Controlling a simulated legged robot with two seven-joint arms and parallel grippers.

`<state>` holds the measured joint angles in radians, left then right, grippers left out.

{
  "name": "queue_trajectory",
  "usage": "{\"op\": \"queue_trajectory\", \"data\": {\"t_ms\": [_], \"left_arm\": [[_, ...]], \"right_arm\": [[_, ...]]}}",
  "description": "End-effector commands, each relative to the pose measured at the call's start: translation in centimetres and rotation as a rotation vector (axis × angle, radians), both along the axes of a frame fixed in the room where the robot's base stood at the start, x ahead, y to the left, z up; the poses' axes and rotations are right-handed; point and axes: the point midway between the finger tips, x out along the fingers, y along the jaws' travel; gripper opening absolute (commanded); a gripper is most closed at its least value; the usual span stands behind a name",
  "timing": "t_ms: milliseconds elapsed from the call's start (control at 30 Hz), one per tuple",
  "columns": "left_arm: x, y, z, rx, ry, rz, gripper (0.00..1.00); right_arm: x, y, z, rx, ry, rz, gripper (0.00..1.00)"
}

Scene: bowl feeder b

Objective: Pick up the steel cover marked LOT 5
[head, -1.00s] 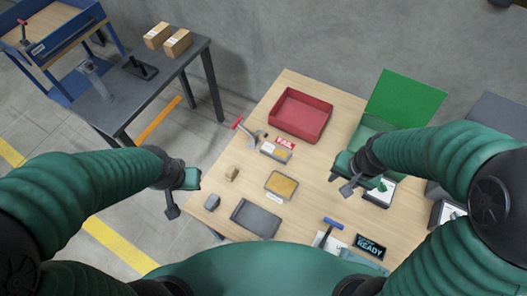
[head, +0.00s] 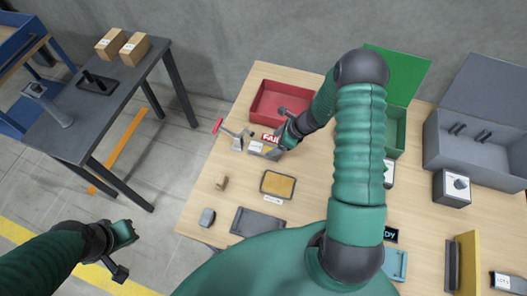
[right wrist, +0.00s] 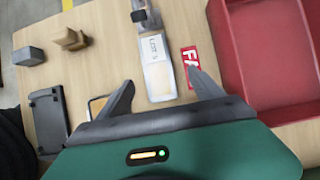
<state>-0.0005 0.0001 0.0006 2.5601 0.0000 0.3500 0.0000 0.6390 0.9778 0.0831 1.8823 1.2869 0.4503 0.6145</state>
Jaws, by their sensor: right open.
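A grey metal piece (right wrist: 152,45) with a white label lies on the table in the right wrist view. The label seems to read LOT; its digit is too small to be sure. In the head view this labelled piece (head: 257,149) is beside the red FAIL card, partly covered by my right gripper (head: 285,135).
A red bin (right wrist: 262,50) and a FAIL card (right wrist: 189,62) are close on the right. A tan-topped tray (head: 278,185), grey tray (head: 256,222) and small blocks lie nearer me.

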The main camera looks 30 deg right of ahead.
Motion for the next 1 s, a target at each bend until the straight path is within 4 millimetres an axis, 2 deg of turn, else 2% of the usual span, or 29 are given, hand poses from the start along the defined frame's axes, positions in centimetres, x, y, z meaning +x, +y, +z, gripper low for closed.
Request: {"op": "queue_trajectory", "data": {"t_ms": [33,167,400,667,767,1000], "left_arm": [[0.0,0.0,-0.3,0.000,0.000,0.001,0.00],[0.0,0.0,-0.4,0.000,0.000,0.001,0.00],[0.0,0.0,-1.0,0.000,0.000,0.001,0.00],[0.0,0.0,-1.0,0.000,0.000,0.001,0.00],[0.0,0.0,-1.0,0.000,0.000,0.001,0.00],[0.0,0.0,-1.0,0.000,0.000,0.001,0.00]], "right_arm": [[0.3,0.4,-0.8,0.001,0.001,0.000,0.76],[0.7,0.7,-1.9,-0.001,-0.001,0.002,0.76],[2.0,1.9,-5.7,0.001,0.001,0.002,0.76],[2.3,2.2,-6.3,0.000,0.000,0.001,0.76],[2.3,2.2,-6.3,0.000,0.001,0.001,0.67],[2.3,2.1,-6.2,0.001,-0.001,0.001,0.36]]}}
